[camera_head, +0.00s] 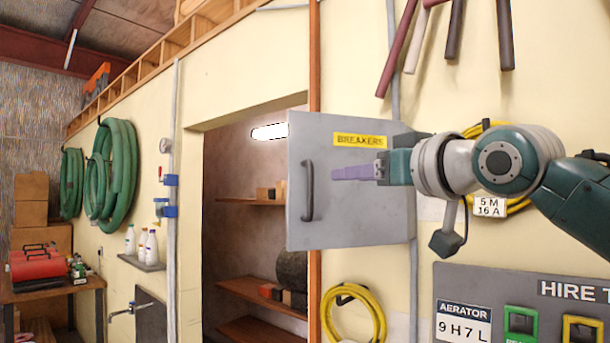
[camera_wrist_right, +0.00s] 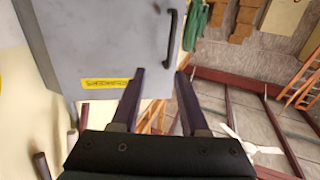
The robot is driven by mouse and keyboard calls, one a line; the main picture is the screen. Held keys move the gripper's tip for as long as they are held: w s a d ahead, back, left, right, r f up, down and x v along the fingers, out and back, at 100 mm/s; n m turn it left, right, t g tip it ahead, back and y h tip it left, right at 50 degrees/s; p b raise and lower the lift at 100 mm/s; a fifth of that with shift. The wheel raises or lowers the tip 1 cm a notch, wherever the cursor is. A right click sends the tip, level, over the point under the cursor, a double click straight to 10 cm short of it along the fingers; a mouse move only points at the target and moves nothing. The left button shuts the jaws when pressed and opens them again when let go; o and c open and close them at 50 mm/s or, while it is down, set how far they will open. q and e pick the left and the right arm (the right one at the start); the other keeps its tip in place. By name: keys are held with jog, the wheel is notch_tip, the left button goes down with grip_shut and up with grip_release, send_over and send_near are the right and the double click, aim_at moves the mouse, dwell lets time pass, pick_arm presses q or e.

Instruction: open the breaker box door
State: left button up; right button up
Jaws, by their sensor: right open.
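The breaker box door (camera_head: 345,220) is a grey panel with a yellow BREAKERS label (camera_head: 360,140) and a dark upright handle (camera_head: 307,190) near its left edge. The door is angled to the wall, its left edge nearer me, so it looks partly open; the box inside is hidden. My right gripper (camera_head: 335,173) is in front of the door, right of the handle and below the label, pointing left. In the right wrist view its open, empty fingers (camera_wrist_right: 160,78) are apart from the handle (camera_wrist_right: 172,38), which lies beyond them. My left gripper is out of view.
A doorway with wooden shelves (camera_head: 250,202) is left of and behind the door. A yellow hose coil (camera_head: 352,315) hangs below it, and a grey hire board (camera_head: 470,280) is at lower right. Bars (camera_head: 400,45) hang above. Green hoses (camera_head: 112,175) hang far left.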

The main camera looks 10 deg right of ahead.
jog(key=b+v, duration=0.5)
jog(key=v, duration=0.5)
jog(key=shift+b, duration=0.4)
